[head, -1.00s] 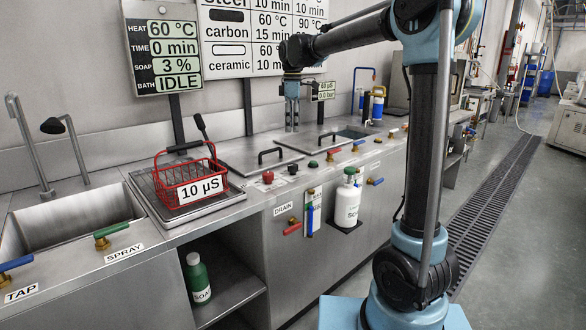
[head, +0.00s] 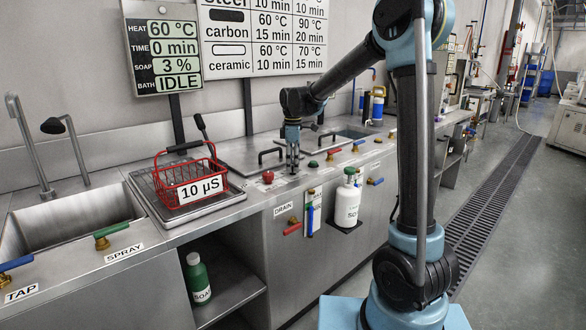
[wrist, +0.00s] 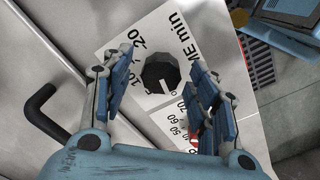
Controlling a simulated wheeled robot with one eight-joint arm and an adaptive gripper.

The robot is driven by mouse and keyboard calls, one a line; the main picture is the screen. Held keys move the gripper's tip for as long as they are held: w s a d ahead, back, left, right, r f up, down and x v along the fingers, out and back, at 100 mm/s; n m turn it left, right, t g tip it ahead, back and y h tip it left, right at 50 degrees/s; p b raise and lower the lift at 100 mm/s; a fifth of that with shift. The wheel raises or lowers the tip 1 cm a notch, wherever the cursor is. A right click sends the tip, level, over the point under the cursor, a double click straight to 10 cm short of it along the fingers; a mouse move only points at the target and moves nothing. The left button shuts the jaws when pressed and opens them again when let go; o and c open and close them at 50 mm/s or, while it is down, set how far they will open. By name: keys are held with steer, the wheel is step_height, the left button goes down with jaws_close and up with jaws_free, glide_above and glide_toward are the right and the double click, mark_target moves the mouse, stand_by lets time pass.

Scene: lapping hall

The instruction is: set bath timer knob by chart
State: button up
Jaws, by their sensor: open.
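The black timer knob (wrist: 158,73) sits on a white plate (wrist: 118,48) marked with 10, 20 and a partly cut "ME min". A pale pointer line shows on its lower right side. My gripper (wrist: 163,85) is open, with its blue-padded fingers on either side of the knob in the wrist view; contact cannot be told. The display (head: 162,47) reads heat 60 °C, time 0 min, soap 3 %, bath IDLE. The chart (head: 262,37) lists carbon and ceramic rows with temperatures and minutes.
A lid handle (head: 272,157) rises behind. A red basket (head: 188,183) labelled 10 µS stands on a drain tray at left. A white soap bottle (head: 348,197) hangs in front.

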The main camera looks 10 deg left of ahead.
steer(key=shift+f, duration=0.75)
steer(key=shift+c, duration=0.3)
steer(key=c, duration=1)
